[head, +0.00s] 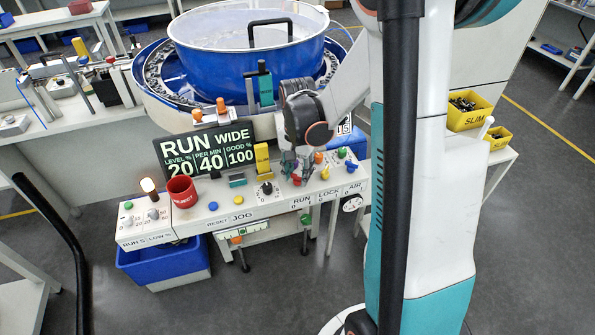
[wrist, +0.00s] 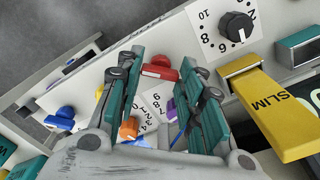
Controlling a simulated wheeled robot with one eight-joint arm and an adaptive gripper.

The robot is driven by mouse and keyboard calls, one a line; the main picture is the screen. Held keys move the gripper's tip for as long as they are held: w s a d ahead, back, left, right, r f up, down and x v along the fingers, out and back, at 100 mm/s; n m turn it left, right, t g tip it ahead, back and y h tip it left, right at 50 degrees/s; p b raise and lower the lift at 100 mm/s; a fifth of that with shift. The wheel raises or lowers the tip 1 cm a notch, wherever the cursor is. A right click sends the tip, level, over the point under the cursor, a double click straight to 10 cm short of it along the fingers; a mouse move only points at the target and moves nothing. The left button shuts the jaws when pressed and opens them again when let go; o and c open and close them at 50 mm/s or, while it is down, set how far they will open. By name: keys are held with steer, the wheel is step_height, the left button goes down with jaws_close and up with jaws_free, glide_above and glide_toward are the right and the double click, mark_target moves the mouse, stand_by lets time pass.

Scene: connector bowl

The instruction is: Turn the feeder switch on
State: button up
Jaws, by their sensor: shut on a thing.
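A red switch (head: 296,181) sits on the pale control panel (head: 228,207), just above the printed word RUN. It also shows in the wrist view as a red switch (wrist: 160,69) with a small white label beside it. My gripper (head: 290,168) is low over the panel at this switch. In the wrist view my teal-padded fingers (wrist: 164,70) stand on either side of the red switch and are shut on it. No marking that says feeder is readable, and the switch's on or off position is unclear.
Close by are an orange knob (wrist: 128,129), a purple knob (wrist: 171,104), a blue knob (wrist: 64,115) and a black dial (wrist: 236,27). A yellow SLIM tag (wrist: 272,100) stands near the right finger. A red cup (head: 182,191) and a blue bowl (head: 250,62) are farther off.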

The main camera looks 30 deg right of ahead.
mark_target(297, 175)
steer(key=shift+m, duration=0.4)
steer(key=o, duration=1.1)
steer(key=shift+c, duration=0.2)
step_height(297, 175, up, 12)
stand_by(0.4)
